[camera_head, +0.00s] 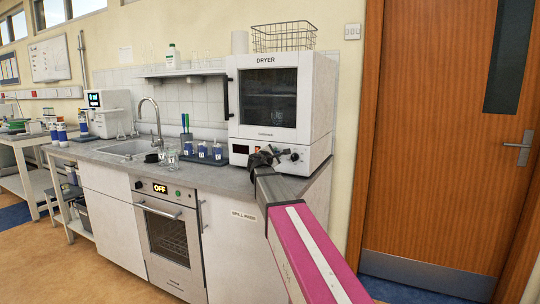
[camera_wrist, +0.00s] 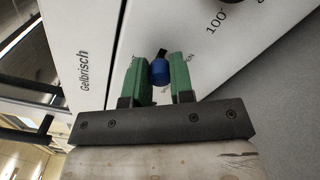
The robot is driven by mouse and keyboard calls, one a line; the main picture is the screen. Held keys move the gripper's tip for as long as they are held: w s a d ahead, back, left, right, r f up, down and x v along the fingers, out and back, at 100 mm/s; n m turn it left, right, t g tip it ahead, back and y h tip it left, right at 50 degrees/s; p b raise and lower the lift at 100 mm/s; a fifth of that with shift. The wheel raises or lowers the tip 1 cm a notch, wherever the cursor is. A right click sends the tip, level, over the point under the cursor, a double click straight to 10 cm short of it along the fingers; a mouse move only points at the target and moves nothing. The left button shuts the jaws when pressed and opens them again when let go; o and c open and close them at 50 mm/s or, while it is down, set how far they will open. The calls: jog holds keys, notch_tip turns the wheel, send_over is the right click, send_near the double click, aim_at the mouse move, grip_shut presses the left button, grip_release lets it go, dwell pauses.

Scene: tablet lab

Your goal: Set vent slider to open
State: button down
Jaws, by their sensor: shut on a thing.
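The white dryer (camera_head: 316,95) stands on the counter, with a dark window and a lower control panel. In the wrist view, the blue knob of the vent slider (camera_wrist: 160,72) sits on the white panel, with a dark slot end just above it. My gripper (camera_wrist: 159,78) has its green fingers on either side of this knob and is shut on it.
Blue-labelled bottles (camera_head: 203,150) stand on the counter left of the dryer. An oven (camera_head: 170,238) reading "OFF" is below. A wire basket (camera_head: 284,37) sits on the dryer. A wooden door (camera_head: 430,140) is at right.

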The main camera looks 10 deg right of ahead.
jog(key=shift+s+d, duration=0.15)
jog(key=shift+s, duration=0.05)
jog(key=c, duration=1)
grip_release()
jog(key=shift+d, duration=0.1)
jog(key=v, duration=1.1)
jog(key=shift+w, duration=0.1)
